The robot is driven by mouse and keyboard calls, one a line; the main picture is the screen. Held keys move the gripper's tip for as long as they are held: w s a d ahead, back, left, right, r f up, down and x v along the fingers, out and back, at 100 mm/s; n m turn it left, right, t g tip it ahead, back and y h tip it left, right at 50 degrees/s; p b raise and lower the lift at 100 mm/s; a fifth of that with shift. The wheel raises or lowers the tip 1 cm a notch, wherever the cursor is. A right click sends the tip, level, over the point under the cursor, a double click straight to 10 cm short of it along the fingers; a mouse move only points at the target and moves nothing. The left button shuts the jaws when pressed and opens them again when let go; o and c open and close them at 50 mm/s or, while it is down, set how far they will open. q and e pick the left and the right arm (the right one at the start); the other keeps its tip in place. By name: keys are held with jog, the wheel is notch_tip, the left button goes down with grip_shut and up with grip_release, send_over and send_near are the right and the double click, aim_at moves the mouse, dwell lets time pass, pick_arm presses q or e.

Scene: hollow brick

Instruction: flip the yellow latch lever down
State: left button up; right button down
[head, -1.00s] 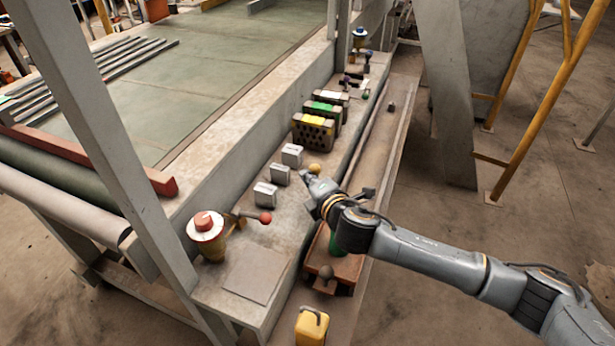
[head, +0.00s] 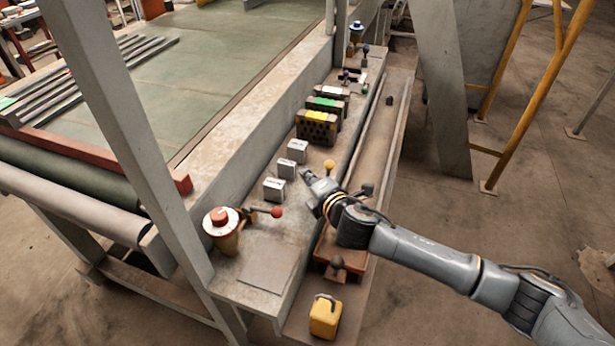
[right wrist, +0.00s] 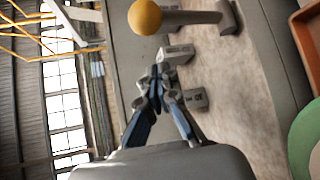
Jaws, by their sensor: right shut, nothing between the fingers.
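The yellow latch lever shows in the head view as a yellow ball knob (head: 329,165) beside the right gripper, its shaft mostly hidden. In the right wrist view the yellow ball (right wrist: 145,17) is at the top, on a grey shaft running right to a bracket. My right gripper (head: 306,173) is over the grey console, just left of the knob. Its fingertips (right wrist: 155,72) are together and empty, apart from the ball in the wrist view. My left gripper is not in view.
Small grey labelled boxes (head: 287,169) stand left of the gripper. A red-knobbed lever (head: 277,212) and a red-topped button (head: 221,220) are nearer. Striped blocks (head: 316,126) stand farther along. A yellow box (head: 325,316) sits at the front.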

jog(key=s, duration=0.3)
jog(key=shift+a+r, duration=0.25)
jog(key=shift+s+d+f+b, duration=0.1)
jog(key=shift+s+d+b, duration=0.3)
jog(key=shift+s+d, duration=0.3)
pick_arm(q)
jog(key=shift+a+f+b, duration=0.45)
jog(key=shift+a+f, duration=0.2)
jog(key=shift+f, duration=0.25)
pick_arm(e)
jog(key=v, duration=0.3)
jog(key=d+v, duration=0.1)
jog(key=v, duration=0.1)
jog(key=shift+s+d+f, duration=0.1)
jog(key=shift+d+f, duration=0.05)
jog(key=shift+f, duration=0.15)
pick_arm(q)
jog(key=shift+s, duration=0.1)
